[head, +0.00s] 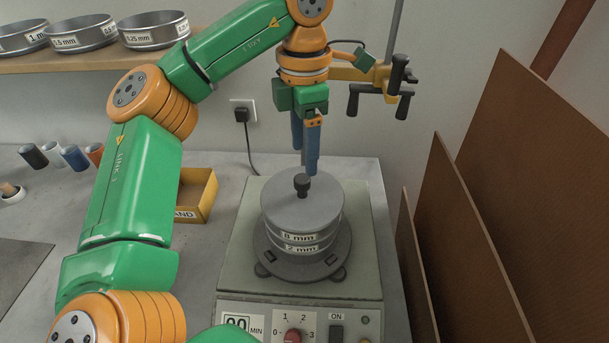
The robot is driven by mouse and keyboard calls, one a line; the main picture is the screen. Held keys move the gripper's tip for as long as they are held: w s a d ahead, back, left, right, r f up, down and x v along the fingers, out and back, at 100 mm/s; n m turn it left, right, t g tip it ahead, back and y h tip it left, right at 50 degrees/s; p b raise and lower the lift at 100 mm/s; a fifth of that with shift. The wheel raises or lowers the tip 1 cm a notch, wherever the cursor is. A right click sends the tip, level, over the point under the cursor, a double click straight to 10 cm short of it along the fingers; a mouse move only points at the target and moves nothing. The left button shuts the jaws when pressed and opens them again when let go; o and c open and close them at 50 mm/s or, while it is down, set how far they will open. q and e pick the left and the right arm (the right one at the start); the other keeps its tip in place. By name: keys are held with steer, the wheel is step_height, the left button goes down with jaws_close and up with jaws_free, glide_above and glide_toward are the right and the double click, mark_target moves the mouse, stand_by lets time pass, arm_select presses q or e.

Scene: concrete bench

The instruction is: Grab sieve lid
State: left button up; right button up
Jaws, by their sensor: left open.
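The sieve lid (324,203) is a grey disc with a dark knob (302,184) on top. It lies on a sieve stack (304,242) labelled 8 mm and 2 mm, on the shaker machine (232,270). My left gripper (311,172) points down with blue fingers just above and behind the knob. It is open and appears to hold nothing. From this angle the fingers overlap each other, and I cannot tell whether they touch the lid. My right gripper is not in view.
Loose sieves (80,36) stand on a shelf (100,61) at the upper left. A yellow box (200,195) and small cylinders (75,157) sit on the bench at left. A clamp stand (385,75) rises behind; brown boards (480,200) lean at right.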

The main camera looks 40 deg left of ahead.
mark_target(302, 178)
arm_select(q)
steer(key=s+f, duration=0.1)
steer(key=s+d+f+b, duration=0.1)
steer(key=f, duration=0.1)
steer(key=shift+s+d, duration=0.1)
step_height(302, 178, down, 2)
steer(key=shift+f, duration=0.15)
steer(key=shift+w+a+f, duration=0.25)
steer(key=shift+w+a, duration=0.1)
steer(key=shift+w, duration=0.05)
steer(key=shift+s+d+r, duration=0.15)
steer(key=shift+s+d, duration=0.05)
steer(key=c, duration=0.9)
jaws_close()
